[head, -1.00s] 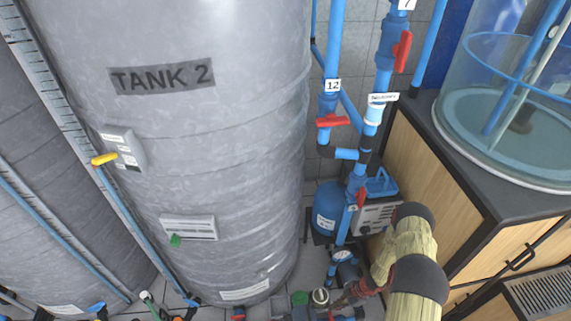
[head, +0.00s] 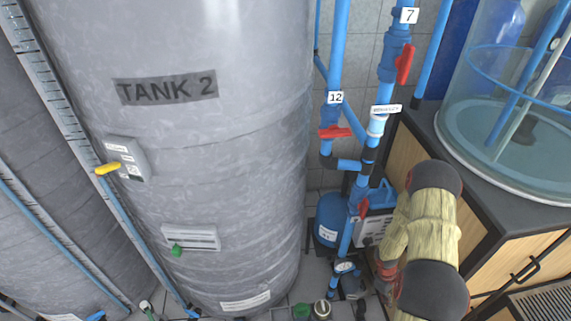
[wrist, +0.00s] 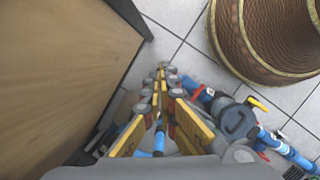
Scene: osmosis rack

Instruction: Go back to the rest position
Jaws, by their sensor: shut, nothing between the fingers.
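My gripper (wrist: 161,72) is in the wrist view, its yellow and grey fingers shut with nothing between them. It points down toward the tiled floor, with blue pipework below and beside it. In the head view my arm, pale and fibrous-looking with dark joints, rises at the lower right in front of the wooden cabinet. My gripper itself does not show there.
The large grey tank 2 (head: 190,130) fills the left of the head view. Blue pipes with red valves, such as valve 12 (head: 333,132), stand beside my arm. A wooden cabinet (head: 482,225) bears a clear cylindrical vessel (head: 510,150). A ribbed brown round object (wrist: 265,40) stands at upper right.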

